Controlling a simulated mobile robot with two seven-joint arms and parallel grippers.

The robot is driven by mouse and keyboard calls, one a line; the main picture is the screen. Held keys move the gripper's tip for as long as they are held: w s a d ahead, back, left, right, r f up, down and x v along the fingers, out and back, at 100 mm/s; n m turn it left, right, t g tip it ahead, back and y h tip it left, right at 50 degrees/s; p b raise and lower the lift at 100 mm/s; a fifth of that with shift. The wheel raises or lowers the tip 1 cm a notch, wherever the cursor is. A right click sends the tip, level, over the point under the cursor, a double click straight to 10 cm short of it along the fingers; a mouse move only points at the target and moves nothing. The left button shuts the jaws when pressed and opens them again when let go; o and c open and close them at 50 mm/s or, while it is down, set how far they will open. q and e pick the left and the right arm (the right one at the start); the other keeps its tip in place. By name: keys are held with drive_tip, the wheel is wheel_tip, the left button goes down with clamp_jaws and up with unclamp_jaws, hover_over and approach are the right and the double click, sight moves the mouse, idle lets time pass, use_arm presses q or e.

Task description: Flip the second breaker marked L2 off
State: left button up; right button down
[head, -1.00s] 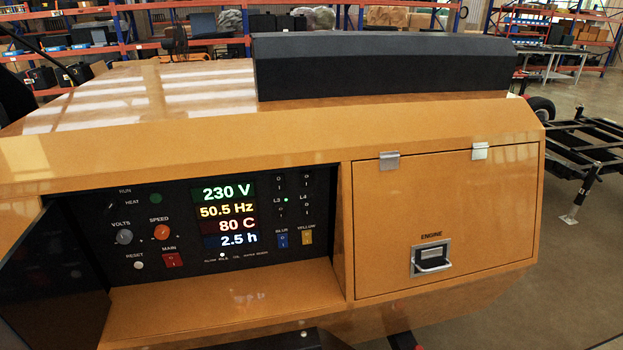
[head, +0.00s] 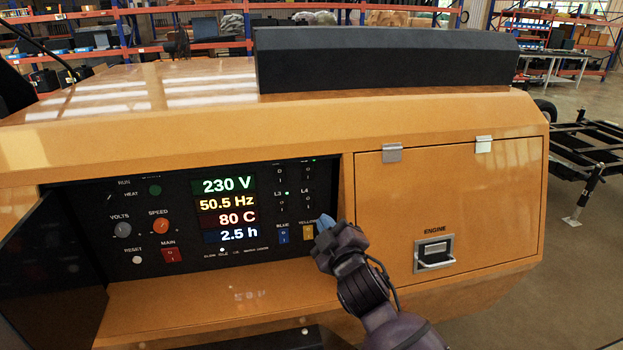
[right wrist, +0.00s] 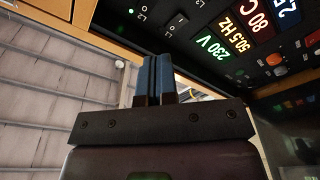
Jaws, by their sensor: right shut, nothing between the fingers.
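The black control panel (head: 150,260) shows small breakers right of its lit display. The top-right breaker (head: 307,173), in the L2 place, sits above L4; its label is cut off by the panel's upper edge, and a green light shows there. My right gripper (head: 325,221) is shut and empty, its blue fingertips near the yellow switch, below and right of the breakers. In the right wrist view, the shut blue fingers (right wrist: 157,77) point toward the breaker area, where small switches and L labels are partly readable. They appear apart from the panel. My left gripper is out of view.
Below the breakers are a blue switch (head: 283,236) and a yellow switch (head: 308,232). The closed orange engine door (head: 450,200) is right of the recess. An open dark door (head: 50,280) stands at its left. An orange ledge (head: 220,293) runs below the panel.

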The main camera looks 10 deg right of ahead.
sight(310, 170)
drive_tip(key=shift+w+r+n+t+h, duration=0.15)
drive_tip(key=shift+w+r+n+h, duration=0.15)
drive_tip(key=shift+n, duration=0.85)
drive_tip(key=shift+w+r+n+t+h, duration=0.15)
drive_tip(key=shift+r+n+h, duration=0.15)
drive_tip(key=shift+n, duration=0.9)
drive_tip(key=shift+w+r+n+t+h, duration=0.1)
drive_tip(key=shift+w+r+n+h, duration=0.25)
drive_tip(key=shift+n, duration=0.8)
drive_tip(key=shift+s+f, duration=0.15)
drive_tip(key=w, duration=0.4)
drive_tip(key=w+r, duration=0.1)
drive_tip(key=w, duration=0.8)
drive_tip(key=shift+d+r, duration=0.1)
drive_tip(key=shift+r, duration=0.15)
drive_tip(key=shift+w+r, duration=0.1)
drive_tip(key=shift+w, duration=0.4)
